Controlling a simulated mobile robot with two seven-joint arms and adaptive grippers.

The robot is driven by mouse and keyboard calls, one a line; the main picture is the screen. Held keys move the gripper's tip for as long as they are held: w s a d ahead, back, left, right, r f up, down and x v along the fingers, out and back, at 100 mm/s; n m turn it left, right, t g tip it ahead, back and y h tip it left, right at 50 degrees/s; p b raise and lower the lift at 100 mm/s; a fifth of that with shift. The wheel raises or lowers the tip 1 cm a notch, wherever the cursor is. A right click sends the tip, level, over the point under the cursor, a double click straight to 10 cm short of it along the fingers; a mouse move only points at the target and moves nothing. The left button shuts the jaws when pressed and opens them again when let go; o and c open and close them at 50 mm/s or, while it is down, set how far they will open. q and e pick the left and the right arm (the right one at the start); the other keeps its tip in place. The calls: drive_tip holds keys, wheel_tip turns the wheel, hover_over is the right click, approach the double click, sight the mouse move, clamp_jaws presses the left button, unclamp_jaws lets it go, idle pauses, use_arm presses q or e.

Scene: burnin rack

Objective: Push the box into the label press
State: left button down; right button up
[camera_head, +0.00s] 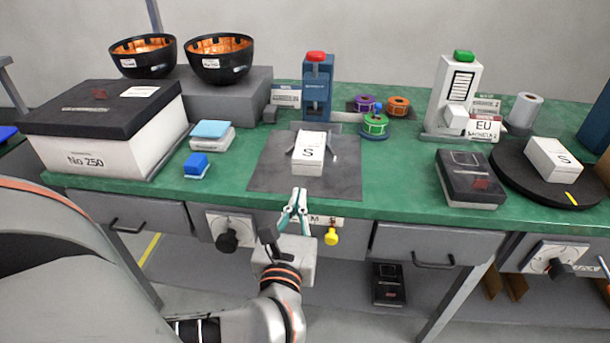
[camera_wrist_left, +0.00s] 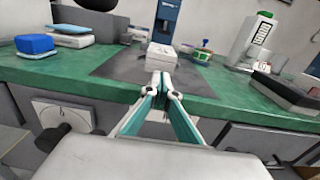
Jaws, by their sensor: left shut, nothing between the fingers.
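A white box marked S (camera_head: 308,153) lies on a dark grey mat (camera_head: 343,187), between two low grey guides. A blue press with a red top (camera_head: 317,90) stands straight behind it; there is a gap between the box and the press. My left gripper (camera_head: 299,193) is shut and empty at the front edge of the mat, just in front of the box. In the left wrist view the fingertips (camera_wrist_left: 164,80) point at the box (camera_wrist_left: 161,56); I cannot tell whether they touch it. My right gripper is not in view.
Tape rolls (camera_head: 375,124) sit right of the press. A white device with a green top (camera_head: 454,93) stands farther right. A dark box (camera_head: 470,180) and a round black turntable (camera_head: 517,178) bearing another S box are at right. Blue blocks (camera_head: 196,166) lie left of the mat.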

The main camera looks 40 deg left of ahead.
sight(306, 166)
use_arm(q)
drive_tip(key=x, duration=0.8)
drive_tip(key=shift+w+b, duration=0.15)
drive_tip(key=shift+b, duration=0.25)
drive_tip(key=shift+b+x, duration=0.35)
drive_tip(key=shift+x, duration=0.8)
drive_tip(key=shift+w+a+f, duration=0.15)
drive_tip(key=shift+w, duration=0.1)
